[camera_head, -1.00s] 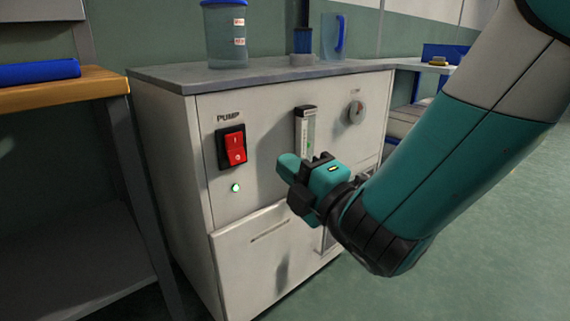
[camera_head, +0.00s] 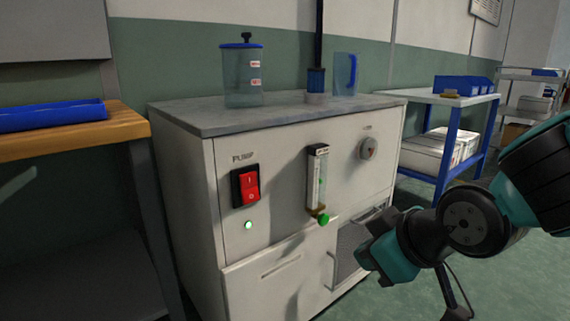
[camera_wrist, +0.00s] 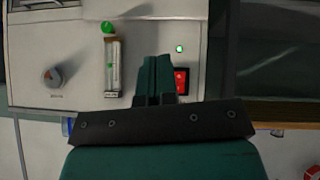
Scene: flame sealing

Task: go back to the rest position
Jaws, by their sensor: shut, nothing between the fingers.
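My gripper (camera_head: 372,258) hangs in front of the lower right of the pump cabinet (camera_head: 225,170), apart from its panel, in the head view. In the wrist view my gripper (camera_wrist: 154,75) shows its teal fingers together with nothing between them. The wrist view is upside down relative to the head view. The pump cabinet also fills the top of the wrist view (camera_wrist: 40,30).
The cabinet front has a red pump switch (camera_head: 246,186), a lit green lamp (camera_head: 248,225), a flow meter with a green knob (camera_head: 317,182) and a round dial (camera_head: 368,148). A lidded container (camera_head: 243,78) and a blue-handled jug (camera_head: 345,74) stand on top. Open floor lies right.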

